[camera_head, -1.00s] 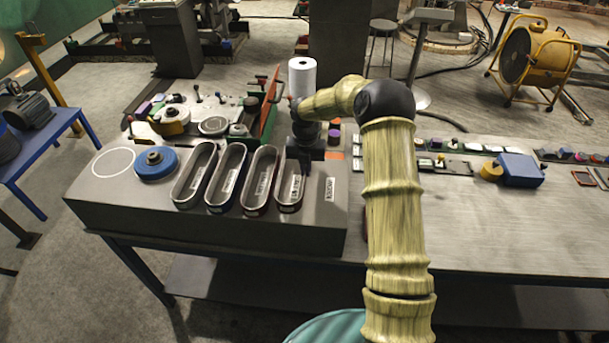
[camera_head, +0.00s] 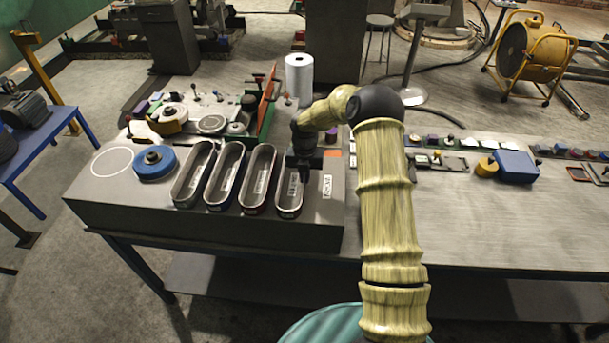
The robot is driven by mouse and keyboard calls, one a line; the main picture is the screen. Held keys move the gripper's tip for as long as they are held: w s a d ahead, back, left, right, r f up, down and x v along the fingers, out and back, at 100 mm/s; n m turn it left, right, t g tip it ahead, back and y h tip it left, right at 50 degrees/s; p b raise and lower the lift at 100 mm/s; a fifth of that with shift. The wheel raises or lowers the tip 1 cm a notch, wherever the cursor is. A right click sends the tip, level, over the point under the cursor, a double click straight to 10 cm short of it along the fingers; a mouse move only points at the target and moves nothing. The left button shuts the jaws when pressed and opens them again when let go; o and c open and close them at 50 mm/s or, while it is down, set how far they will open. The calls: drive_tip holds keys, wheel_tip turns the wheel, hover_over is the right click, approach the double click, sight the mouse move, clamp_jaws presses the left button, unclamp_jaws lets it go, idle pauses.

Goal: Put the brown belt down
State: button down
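Several dark oval loops with pale rims lie side by side on a grey block, each around a white label. The third loop from the left (camera_head: 259,178) looks reddish brown at its lower edge. The rightmost loop (camera_head: 290,192) is dark; I cannot tell for sure which one is the brown belt. My gripper (camera_head: 304,175) points down at the far right end of the rightmost loop and hides part of it. Its fingertips are too small and dark to show whether they are open or hold the loop.
The grey block (camera_head: 200,228) stands on the left of a long workbench (camera_head: 480,230). A bare labelled patch (camera_head: 327,186) lies right of the loops. A blue round piece (camera_head: 155,163), a white roll (camera_head: 299,78) and a blue box (camera_head: 515,167) stand around. The bench front right is clear.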

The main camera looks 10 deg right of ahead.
drive_tip(key=c, duration=1.6)
unclamp_jaws()
wheel_tip(320, 180, up, 12)
drive_tip(key=b, duration=0.4)
drive_tip(key=shift+r, duration=0.1)
